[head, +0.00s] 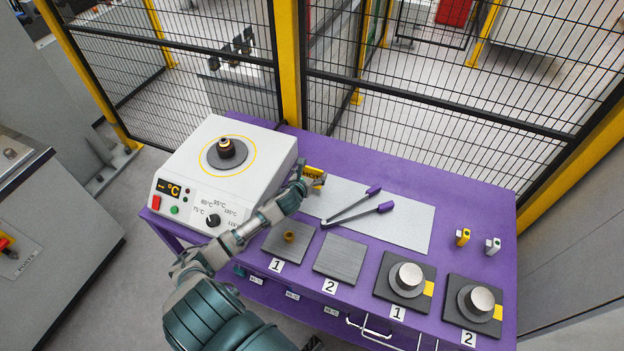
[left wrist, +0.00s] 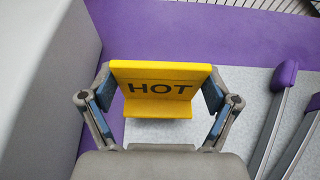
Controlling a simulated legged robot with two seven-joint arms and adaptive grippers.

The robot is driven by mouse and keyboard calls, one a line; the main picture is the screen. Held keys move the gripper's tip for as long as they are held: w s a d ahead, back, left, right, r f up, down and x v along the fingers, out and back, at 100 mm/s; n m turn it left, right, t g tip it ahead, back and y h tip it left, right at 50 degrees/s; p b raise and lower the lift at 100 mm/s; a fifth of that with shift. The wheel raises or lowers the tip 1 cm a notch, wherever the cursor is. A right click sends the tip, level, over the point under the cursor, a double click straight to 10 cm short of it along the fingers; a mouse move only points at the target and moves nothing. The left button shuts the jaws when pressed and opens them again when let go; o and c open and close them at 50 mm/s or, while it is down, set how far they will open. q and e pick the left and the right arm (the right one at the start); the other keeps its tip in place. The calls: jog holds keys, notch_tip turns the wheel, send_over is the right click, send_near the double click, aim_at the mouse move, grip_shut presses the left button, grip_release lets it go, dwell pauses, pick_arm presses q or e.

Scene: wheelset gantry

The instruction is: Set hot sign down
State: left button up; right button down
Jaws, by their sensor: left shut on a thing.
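The yellow hot sign (left wrist: 160,90) is a bent plate with black HOT lettering. In the left wrist view it sits between the two fingers of my left gripper (left wrist: 158,95), which is shut on it. In the head view the sign (head: 313,175) shows just right of the heater, over the back left of the grey mat (head: 400,218). My left gripper (head: 306,183) partly covers it there. I cannot tell whether the sign touches the surface. My right gripper is not in view.
The white heater (head: 185,165) with a ring on its plate stands left of the sign. Tongs with purple handles (head: 355,205) lie on the mat to the right. Numbered plates line the front of the purple table (head: 470,205). A mesh fence stands behind.

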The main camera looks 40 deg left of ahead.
pick_arm(q)
jog(key=f, duration=0.3)
jog(key=shift+a+f, duration=0.15)
jog(key=shift+a, duration=0.1)
jog(key=shift+f, duration=0.15)
jog(key=shift+d+r, duration=0.2)
jog(key=shift+d, duration=0.45)
jog(key=o, duration=0.9)
jog(key=shift+a+f, duration=0.1)
jog(key=shift+a, duration=0.25)
jog(key=shift+s+a, duration=0.1)
jog(key=shift+s, duration=0.05)
jog(key=v, duration=0.7)
jog(key=p+v, duration=0.1)
jog(key=v, duration=0.3)
jog(key=shift+d+r, duration=0.25)
jog(key=shift+d, duration=0.1)
jog(key=shift+s+a+r, duration=0.1)
jog(key=shift+s+a, duration=0.1)
jog(key=shift+s, duration=0.15)
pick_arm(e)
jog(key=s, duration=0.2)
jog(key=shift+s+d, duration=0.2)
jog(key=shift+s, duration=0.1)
pick_arm(q)
jog(key=shift+d, duration=0.2)
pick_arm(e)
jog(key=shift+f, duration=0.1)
